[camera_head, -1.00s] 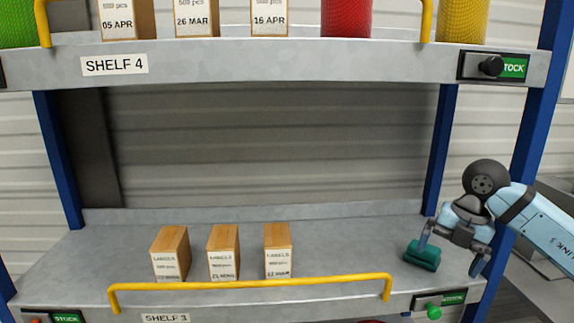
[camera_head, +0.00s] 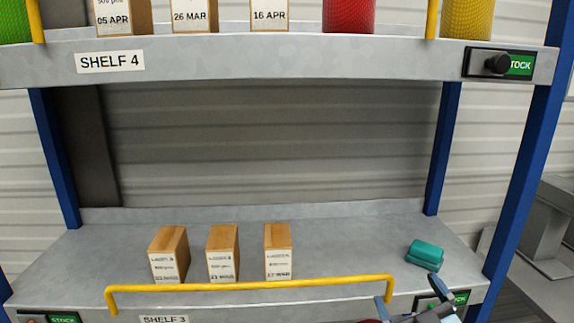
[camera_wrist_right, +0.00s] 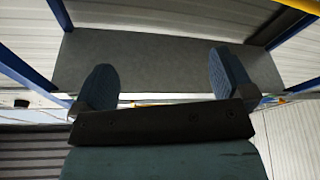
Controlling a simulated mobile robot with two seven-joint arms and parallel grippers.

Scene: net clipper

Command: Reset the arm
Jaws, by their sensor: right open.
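My right gripper (camera_head: 409,297) is low at the bottom right of the head view, in front of the shelf edge; only its fingers and a small part behind them show. In the right wrist view its two blue fingers (camera_wrist_right: 165,76) stand wide apart with nothing between them. A teal block-like object (camera_head: 425,254) lies on the right end of the lower shelf, apart from the gripper. My left gripper is not in view.
Three labelled boxes, one of them the middle box (camera_head: 222,253), stand on shelf 3 behind a yellow rail (camera_head: 250,287). Stock switch panels (camera_head: 442,301) line the shelf edge. A blue post (camera_head: 524,160) rises at the right. Shelf 4 (camera_head: 300,62) is above.

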